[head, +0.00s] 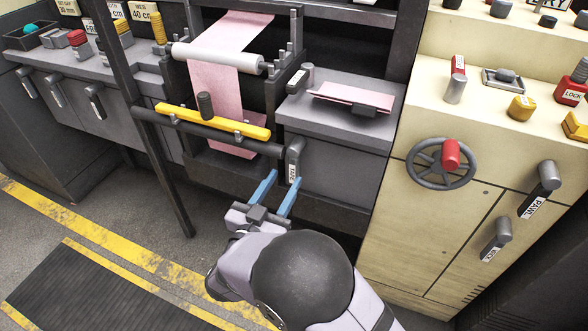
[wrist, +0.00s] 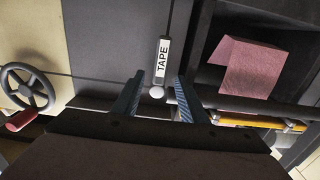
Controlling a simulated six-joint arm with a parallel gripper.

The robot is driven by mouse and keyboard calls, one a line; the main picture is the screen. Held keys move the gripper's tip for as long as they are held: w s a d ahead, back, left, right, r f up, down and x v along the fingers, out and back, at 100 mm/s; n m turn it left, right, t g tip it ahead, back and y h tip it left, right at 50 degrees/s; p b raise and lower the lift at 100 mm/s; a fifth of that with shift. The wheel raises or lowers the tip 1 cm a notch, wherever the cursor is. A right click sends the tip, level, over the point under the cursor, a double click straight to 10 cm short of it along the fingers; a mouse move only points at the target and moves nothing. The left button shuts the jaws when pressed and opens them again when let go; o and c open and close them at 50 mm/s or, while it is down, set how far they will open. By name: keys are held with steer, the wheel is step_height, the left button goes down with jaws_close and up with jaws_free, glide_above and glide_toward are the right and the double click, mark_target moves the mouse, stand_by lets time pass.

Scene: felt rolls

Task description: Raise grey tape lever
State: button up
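The grey tape lever (head: 296,150) hangs down from the front of the grey cabinet, with a white TAPE label near its lower end. In the wrist view the lever's TAPE label (wrist: 163,60) and its pale round end show between my fingers. My gripper (head: 284,178) is open, its two blue fingers apart at the lower end of the lever. In the wrist view my gripper (wrist: 160,78) has one finger on each side of the lever, with a gap visible on both sides. I cannot tell how far the fingertips reach in depth.
A yellow bar (head: 212,122) and dark rail cross the pink felt (head: 215,85) left of the lever. A handwheel with a red knob (head: 451,153) and a PAWL lever (head: 548,178) are on the cream cabinet at right. A dark post (head: 150,140) stands left of my arm.

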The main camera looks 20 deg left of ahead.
mark_target(292, 167)
steer(key=shift+w+b, duration=0.75)
steer(key=shift+w, duration=2.9)
jaws_close()
